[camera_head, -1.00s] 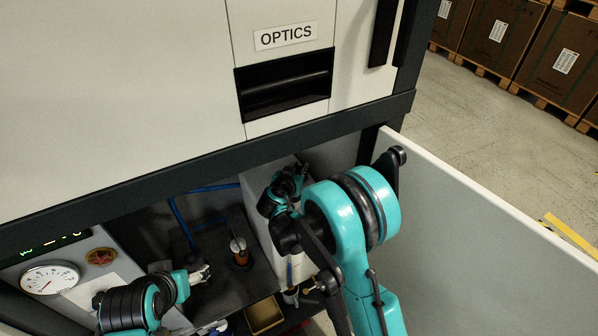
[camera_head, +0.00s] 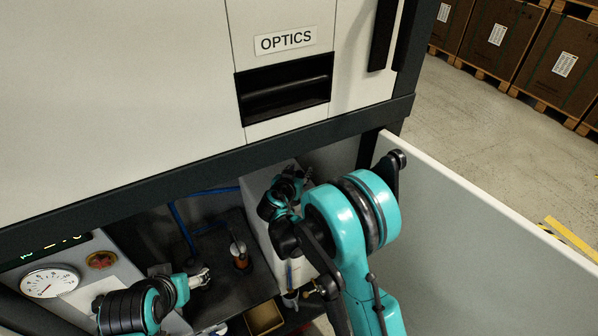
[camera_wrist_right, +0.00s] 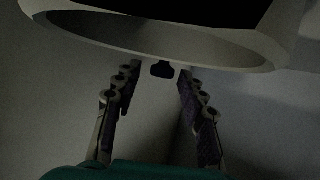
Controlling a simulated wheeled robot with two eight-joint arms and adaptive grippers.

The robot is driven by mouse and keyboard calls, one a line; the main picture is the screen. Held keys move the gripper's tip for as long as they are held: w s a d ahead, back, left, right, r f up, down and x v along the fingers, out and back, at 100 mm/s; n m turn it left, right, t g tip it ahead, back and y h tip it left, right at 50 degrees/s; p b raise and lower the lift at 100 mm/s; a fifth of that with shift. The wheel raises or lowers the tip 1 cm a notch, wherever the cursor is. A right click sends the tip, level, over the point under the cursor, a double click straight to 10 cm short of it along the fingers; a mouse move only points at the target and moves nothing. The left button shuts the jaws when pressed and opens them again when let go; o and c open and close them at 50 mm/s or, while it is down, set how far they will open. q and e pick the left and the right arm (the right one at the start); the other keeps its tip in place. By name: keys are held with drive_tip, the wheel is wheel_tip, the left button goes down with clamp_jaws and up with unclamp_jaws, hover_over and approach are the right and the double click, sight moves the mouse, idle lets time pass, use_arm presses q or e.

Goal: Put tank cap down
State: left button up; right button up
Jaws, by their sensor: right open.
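My right gripper (camera_head: 306,174) is at the top of the white box-shaped tank (camera_head: 262,230) inside the cabinet. In the right wrist view its two fingers (camera_wrist_right: 157,75) are spread apart. A small dark piece (camera_wrist_right: 162,69) shows in the gap between the fingertips, apart from both; it may be part of the tank cap, but I cannot tell. A large pale ring crosses the top of that view. In the head view the cap cannot be made out behind my right arm. My left gripper (camera_head: 204,277) is low in the cabinet, and its finger gap is too small to read.
An orange-brown cylinder (camera_head: 240,262) stands on the dark shelf between my left gripper and the tank. A dial gauge (camera_head: 49,282) is at lower left. A tan open bin (camera_head: 264,318) is below. The open door (camera_head: 480,235) bounds the right side.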

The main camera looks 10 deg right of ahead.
drive_tip(key=p+v, duration=0.2)
drive_tip(key=v, duration=0.8)
drive_tip(key=shift+s+a+r, duration=0.2)
drive_tip(key=shift+s, duration=0.05)
drive_tip(key=shift+s+a+r+p, duration=0.1)
drive_tip(key=shift+s+r+p, duration=0.2)
drive_tip(key=shift+s, duration=0.25)
drive_tip(key=s+d+r+n+g+y, duration=0.2)
drive_tip(key=s+d+r, duration=0.15)
drive_tip(key=s, duration=0.45)
drive_tip(key=s+d+r+n+g+y, duration=0.2)
drive_tip(key=s+d, duration=0.3)
drive_tip(key=s, duration=0.3)
drive_tip(key=s+n+y, duration=0.1)
drive_tip(key=s+y, duration=0.1)
drive_tip(key=s, duration=0.6)
drive_tip(key=shift+a+n+g+y, duration=0.3)
drive_tip(key=shift+a+n, duration=0.1)
drive_tip(key=shift+a, duration=0.05)
drive_tip(key=shift+f, duration=0.1)
